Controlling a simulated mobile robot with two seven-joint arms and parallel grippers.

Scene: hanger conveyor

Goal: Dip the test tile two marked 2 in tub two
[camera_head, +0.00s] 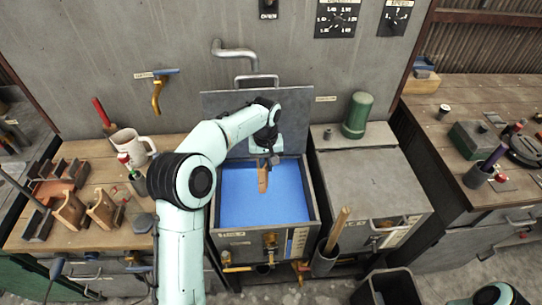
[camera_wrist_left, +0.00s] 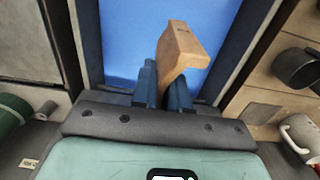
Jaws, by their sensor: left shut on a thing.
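A tan tile (camera_head: 262,181) is held over the open tub of blue liquid (camera_head: 285,208). My left gripper (camera_head: 264,161) is shut on its upper end, and the tile hangs down from the fingers. In the left wrist view my left gripper (camera_wrist_left: 164,88) grips the tile (camera_wrist_left: 180,45), with blue liquid (camera_wrist_left: 125,35) behind it. I cannot tell whether the tile's lower end touches the liquid. No number on the tile is readable. My right gripper is not in view.
A closed grey tub (camera_head: 365,175) stands to the right, with a green canister (camera_head: 357,115) behind it. Similar tan tiles (camera_head: 69,210) stand in racks on the left bench near a white mug (camera_head: 133,146). The open lid (camera_head: 222,105) stands behind the blue tub.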

